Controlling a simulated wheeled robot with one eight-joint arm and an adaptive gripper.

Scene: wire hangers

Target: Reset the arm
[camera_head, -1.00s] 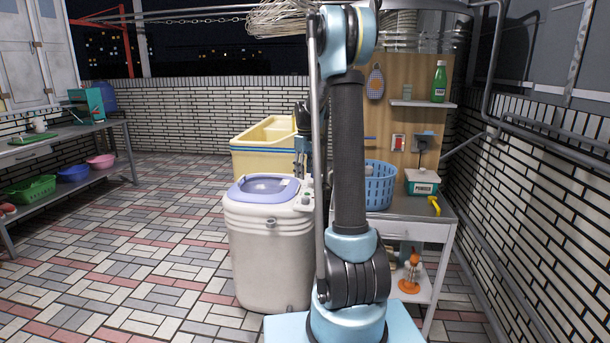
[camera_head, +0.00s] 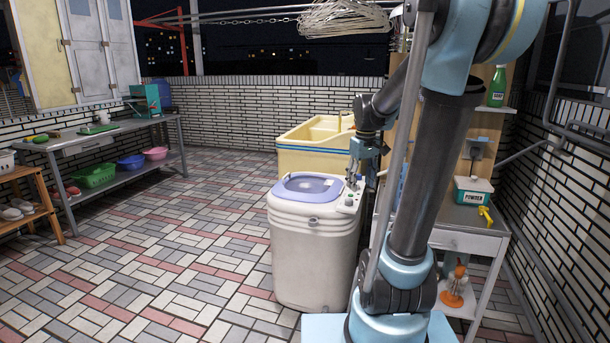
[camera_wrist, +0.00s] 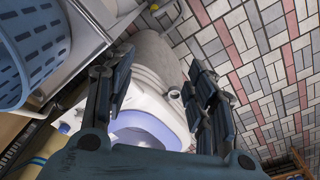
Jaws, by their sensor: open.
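My arm (camera_head: 425,170) rises at the right of the head view and bends over toward the washing machine. My gripper (camera_head: 362,184) points down near the washing machine's right rear edge. In the wrist view its two fingers (camera_wrist: 160,65) are apart, with nothing between them but the view of the machine behind. A bundle of white wire hangers (camera_head: 345,17) hangs from a pole at the top of the head view, well above and apart from my gripper.
The washing machine (camera_head: 312,245) stands close to my gripper, with a yellow sink (camera_head: 310,158) behind. A blue basket (camera_wrist: 28,50) and a side table with a powder box (camera_head: 472,190) are on the right. A shelf bench (camera_head: 110,135) is at left. The tiled floor is clear.

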